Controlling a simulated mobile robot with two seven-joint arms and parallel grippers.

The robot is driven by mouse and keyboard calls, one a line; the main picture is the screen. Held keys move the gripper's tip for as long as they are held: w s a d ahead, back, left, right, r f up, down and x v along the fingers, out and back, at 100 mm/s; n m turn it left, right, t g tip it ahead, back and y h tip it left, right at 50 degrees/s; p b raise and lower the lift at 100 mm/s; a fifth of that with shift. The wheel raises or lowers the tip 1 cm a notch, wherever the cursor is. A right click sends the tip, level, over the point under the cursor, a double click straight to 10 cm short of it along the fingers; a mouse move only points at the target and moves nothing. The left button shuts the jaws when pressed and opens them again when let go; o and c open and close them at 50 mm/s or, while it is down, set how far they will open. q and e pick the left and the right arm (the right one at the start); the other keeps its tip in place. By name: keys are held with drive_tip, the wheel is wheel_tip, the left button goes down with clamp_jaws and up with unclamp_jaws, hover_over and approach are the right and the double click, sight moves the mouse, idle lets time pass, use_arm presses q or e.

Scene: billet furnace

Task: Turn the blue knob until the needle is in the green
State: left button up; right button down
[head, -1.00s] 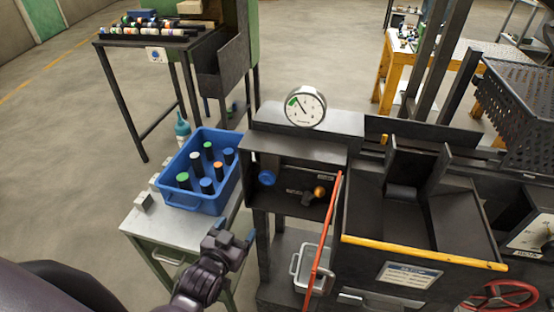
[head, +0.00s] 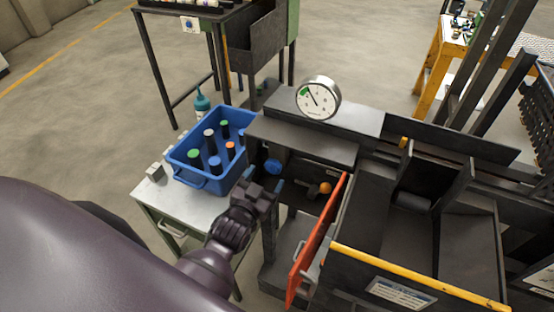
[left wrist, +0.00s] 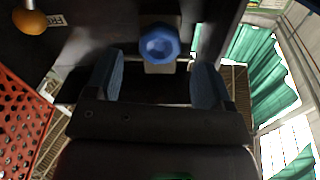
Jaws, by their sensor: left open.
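The blue knob (head: 272,167) sits in the dark recess under a shelf. It also shows in the left wrist view (left wrist: 159,43), just beyond and between my fingertips. The round white gauge (head: 318,97) stands on top, with a green sector at its upper left. Its dark needle points to the upper left, close to the green; whether it lies inside the green is too small to tell. My left gripper (head: 265,180) is open, with its blue-padded fingers (left wrist: 157,76) just in front of the knob, apart from it. My right gripper is out of view.
An orange knob (head: 325,188) is right of the blue one. A red panel (head: 318,240) stands at the recess's right side. A blue crate (head: 183,182) with several capped cylinders sits on a cart (head: 195,205) to the left. A yellow-edged bin (head: 415,279) is at the right.

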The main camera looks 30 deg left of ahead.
sight(276, 161)
use_arm(q)
drive_tip(key=w, duration=0.7)
drive_tip(key=shift+w+a, duration=0.25)
